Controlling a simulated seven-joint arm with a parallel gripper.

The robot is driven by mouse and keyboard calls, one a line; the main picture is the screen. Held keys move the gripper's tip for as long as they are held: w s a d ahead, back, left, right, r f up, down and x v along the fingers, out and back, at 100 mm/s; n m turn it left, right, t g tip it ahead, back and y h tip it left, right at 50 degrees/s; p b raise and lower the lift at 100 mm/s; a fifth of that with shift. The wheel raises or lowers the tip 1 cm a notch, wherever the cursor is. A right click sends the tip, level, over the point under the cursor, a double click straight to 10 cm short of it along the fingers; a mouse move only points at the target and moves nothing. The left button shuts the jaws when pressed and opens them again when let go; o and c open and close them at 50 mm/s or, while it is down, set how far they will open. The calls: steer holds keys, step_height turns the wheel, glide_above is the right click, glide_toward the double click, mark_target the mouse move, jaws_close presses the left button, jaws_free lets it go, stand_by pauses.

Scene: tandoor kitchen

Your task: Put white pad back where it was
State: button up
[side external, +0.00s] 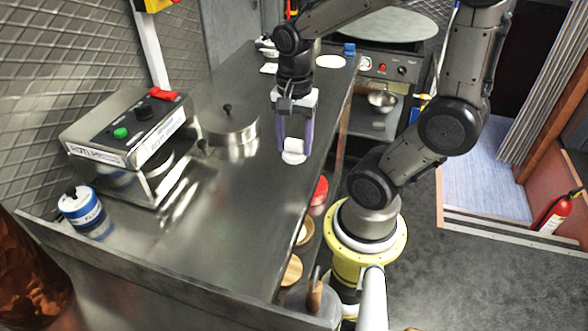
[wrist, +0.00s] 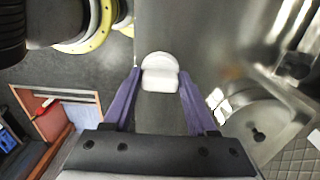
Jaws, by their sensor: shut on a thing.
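The white pad (side external: 293,146) is between the fingertips of my gripper (side external: 294,141) in the side view, over the steel counter (side external: 240,200) near its right edge. It shows a rounded part and a blockier part. In the wrist view the pad (wrist: 161,76) sits between the tips of the two purple fingers of my gripper (wrist: 159,80). My gripper points down and is shut on the pad. I cannot tell whether the pad touches the counter.
A round steel lid with a black knob (side external: 229,126) stands left of my gripper. A press machine (side external: 130,135) and a blue-and-white tin (side external: 80,207) are farther left. A white disc (side external: 331,61) lies at the back. The front counter is clear.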

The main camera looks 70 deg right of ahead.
mark_target(294, 153)
steer(key=shift+f, duration=3.05)
steer(key=shift+f, duration=0.15)
steer(key=o, duration=1.3)
step_height(294, 153, up, 12)
steer(key=shift+r, duration=0.1)
steer(key=shift+a+r+n, duration=0.2)
steer(key=shift+a+n, duration=0.05)
steer(key=shift+n, duration=0.25)
steer(key=s+a+r+n+t, duration=0.1)
steer(key=a+n+t, duration=0.4)
steer(key=n, duration=1.2)
steer(key=shift+s+a+r+t, duration=0.3)
steer(key=shift+a+r, duration=0.2)
steer(key=shift+a, duration=0.2)
